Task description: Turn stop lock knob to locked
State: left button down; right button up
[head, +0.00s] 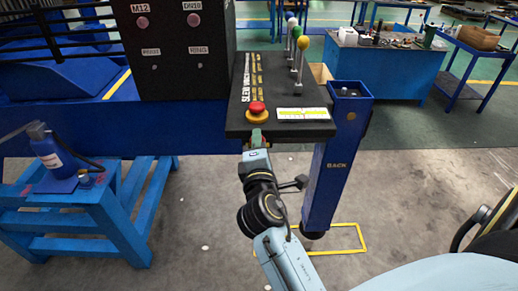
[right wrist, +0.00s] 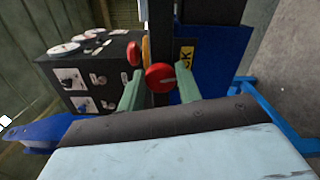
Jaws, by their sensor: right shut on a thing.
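My right gripper (head: 255,138) reaches up to this face, just below the red push button with a yellow collar (head: 257,109). In the right wrist view its two green fingers (right wrist: 160,84) stand on either side of the knob and are shut on it. In the head view the gripper hides the knob. My left gripper is not in view.
Several levers with coloured balls (head: 302,44) stand on the console. A blue post marked BACK (head: 335,160) stands close right of my right arm. A blue workbench (head: 378,75) is behind. Bare floor lies left of my arm.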

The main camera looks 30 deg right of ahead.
jog(key=shift+m+b, duration=0.45)
jog(key=shift+m, duration=0.75)
jog(key=o, duration=1)
jog(key=shift+c, duration=0.2)
